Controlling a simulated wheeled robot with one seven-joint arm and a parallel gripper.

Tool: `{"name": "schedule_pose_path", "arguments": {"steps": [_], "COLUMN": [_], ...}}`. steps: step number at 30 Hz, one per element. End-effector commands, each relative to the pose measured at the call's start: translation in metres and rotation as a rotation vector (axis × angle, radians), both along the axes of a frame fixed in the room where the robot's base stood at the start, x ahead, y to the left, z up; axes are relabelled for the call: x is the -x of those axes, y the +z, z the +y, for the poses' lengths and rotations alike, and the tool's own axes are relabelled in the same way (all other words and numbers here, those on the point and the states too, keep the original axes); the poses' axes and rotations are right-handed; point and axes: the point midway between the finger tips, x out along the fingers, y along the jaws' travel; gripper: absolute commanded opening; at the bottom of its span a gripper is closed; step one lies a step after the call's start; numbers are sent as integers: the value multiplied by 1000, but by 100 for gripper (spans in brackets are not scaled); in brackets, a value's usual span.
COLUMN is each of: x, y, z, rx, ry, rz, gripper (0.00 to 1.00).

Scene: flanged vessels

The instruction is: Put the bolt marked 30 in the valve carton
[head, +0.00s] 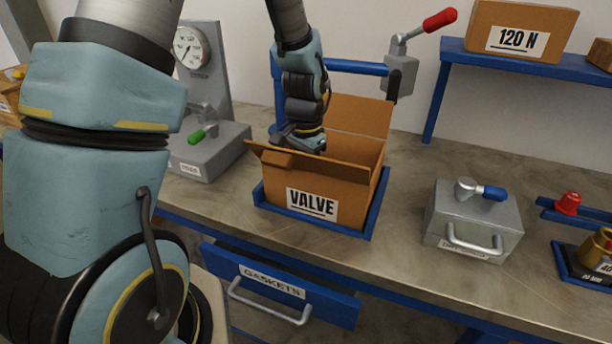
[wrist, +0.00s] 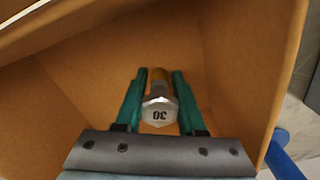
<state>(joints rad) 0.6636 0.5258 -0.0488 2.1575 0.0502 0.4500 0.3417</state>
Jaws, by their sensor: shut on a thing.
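The valve carton (head: 346,200) is an open brown box labelled VALVE, standing in a blue tray on the bench. My gripper (head: 300,145) reaches down into its open top in the head view, and its fingertips are hidden behind the flap. In the wrist view my gripper (wrist: 159,90) is shut on the bolt marked 30 (wrist: 158,108). The bolt has a silver hex head with the number 30 and a brass-coloured shank, and lies between the two green fingers. The carton's brown inner walls (wrist: 100,75) surround the fingers in the wrist view.
A grey box with a blue-handled lever (head: 470,222) stands right of the carton. A gauge stand (head: 200,150) with a green lever is at left. A blue frame with a red-handled crank (head: 402,70) rises behind the carton. A GASKETS drawer (head: 330,300) is open below.

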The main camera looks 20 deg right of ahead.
Motion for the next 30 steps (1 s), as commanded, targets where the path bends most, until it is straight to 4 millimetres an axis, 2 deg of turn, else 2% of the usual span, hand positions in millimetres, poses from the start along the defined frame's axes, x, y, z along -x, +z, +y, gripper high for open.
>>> {"name": "schedule_pose_path", "arguments": {"steps": [9,10,19,26,30], "x": [0,0,0,0,-1], "y": [-2,-2,-2,-2,5], "z": [0,0,0,0,-1], "rx": [1,1,0,0,3], "ry": [0,0,0,0,0], "rz": [0,0,0,0,-3], "gripper": [0,40,74,74,74]}}
